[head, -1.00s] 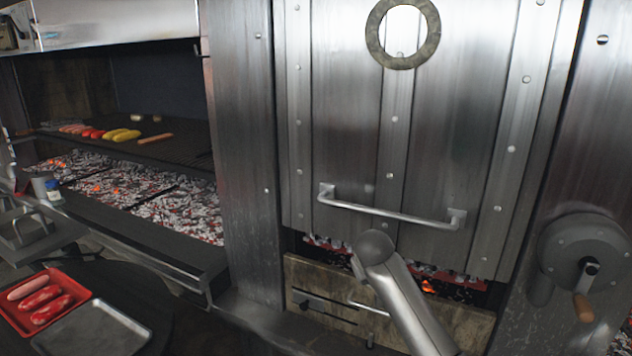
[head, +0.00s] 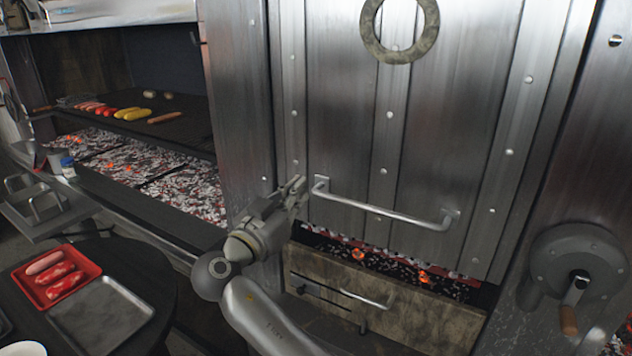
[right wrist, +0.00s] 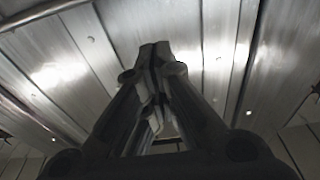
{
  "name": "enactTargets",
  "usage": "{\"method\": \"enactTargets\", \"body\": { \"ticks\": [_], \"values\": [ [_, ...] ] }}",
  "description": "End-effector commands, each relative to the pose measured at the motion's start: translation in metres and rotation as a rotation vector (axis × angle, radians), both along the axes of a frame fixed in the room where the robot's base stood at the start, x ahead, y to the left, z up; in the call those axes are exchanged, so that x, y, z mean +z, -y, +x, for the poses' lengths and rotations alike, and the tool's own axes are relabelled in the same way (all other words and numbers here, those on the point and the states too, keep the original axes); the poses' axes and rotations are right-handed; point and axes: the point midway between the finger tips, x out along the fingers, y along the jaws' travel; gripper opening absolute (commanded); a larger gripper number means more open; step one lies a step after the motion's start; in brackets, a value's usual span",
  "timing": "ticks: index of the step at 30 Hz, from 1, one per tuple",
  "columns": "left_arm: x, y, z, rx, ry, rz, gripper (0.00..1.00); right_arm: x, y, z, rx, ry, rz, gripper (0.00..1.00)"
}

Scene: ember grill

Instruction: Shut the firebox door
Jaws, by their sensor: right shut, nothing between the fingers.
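The tall riveted metal door (head: 425,130) fills the middle of the head view. A dark gap with glowing coals (head: 425,278) shows below its lower edge. Its bar handle (head: 385,212) runs across near that edge. Below the gap is a brownish lower panel (head: 410,318) with its own small handle (head: 364,299) and a latch at its left. My right gripper (head: 298,186) is shut and empty, just left of the bar handle's left end; I cannot tell whether it touches. The shut fingers show in the right wrist view (right wrist: 156,62) against metal panels. My left gripper is out of view.
A crank wheel (head: 577,262) with a wooden grip stands at the right. At the left are a coal bed (head: 140,170), a grill with sausages, a red tray (head: 20,282) of meat and an empty metal tray (head: 72,318) on a dark round table.

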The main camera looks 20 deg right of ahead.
Motion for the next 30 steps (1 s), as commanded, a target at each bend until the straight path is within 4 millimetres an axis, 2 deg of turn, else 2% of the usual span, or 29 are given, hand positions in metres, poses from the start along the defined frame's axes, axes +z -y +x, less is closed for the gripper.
{"method": "enactTargets", "body": {
  "ticks": [5, 15, 21, 30],
  "values": [
    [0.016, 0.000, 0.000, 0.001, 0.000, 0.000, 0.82, 0.008, 0.020, 0.016, -0.004, -0.002, -0.004, 0.00],
    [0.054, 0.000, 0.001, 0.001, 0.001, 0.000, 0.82, 0.019, 0.075, 0.062, -0.004, -0.004, -0.004, 0.00],
    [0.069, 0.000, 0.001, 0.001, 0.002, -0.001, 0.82, -0.012, 0.070, 0.059, -0.001, -0.009, -0.002, 0.00],
    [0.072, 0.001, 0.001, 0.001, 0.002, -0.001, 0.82, -0.027, 0.068, 0.057, -0.001, -0.004, -0.001, 0.00]
  ]
}}
